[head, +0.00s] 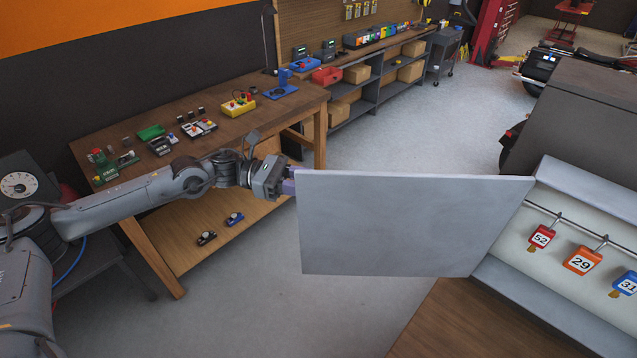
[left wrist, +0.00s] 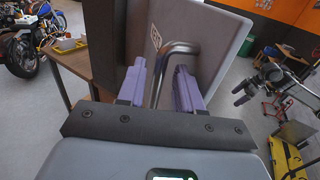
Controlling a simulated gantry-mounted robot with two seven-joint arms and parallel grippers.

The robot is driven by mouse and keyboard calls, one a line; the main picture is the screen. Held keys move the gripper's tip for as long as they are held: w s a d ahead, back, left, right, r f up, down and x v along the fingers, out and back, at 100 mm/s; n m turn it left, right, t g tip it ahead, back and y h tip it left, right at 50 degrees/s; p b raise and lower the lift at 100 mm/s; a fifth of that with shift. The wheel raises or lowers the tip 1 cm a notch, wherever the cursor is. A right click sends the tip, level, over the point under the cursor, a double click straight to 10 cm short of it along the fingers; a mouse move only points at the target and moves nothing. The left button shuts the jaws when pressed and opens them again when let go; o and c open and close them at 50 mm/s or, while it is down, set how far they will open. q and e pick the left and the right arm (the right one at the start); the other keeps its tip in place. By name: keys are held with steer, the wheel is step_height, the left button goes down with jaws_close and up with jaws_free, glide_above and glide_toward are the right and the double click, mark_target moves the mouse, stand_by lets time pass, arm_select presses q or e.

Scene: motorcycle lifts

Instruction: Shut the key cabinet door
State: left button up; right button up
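The key cabinet (head: 580,215) is at the right in the head view. Its grey door (head: 400,220) stands wide open, reaching left from the cabinet. My left gripper (head: 288,187) is at the door's free left edge, its fingertips partly hidden behind the door. The left wrist view shows the door's other face (left wrist: 215,40) and a bent metal handle (left wrist: 157,88). My left gripper (left wrist: 163,84) has one purple finger on each side of the handle, apparently with small gaps. A dark gripper, apparently my right (left wrist: 243,92), shows at the right; its opening is unclear.
Tagged keys (head: 582,261) hang on a rail inside the cabinet. A wooden workbench (head: 215,135) with small devices stands behind my left arm. A brown wooden surface (head: 440,325) lies below the cabinet. The floor (head: 250,300) left of the door looks clear.

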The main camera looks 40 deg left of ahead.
arm_select(q)
steer(key=shift+x, duration=1.2)
jaws_close()
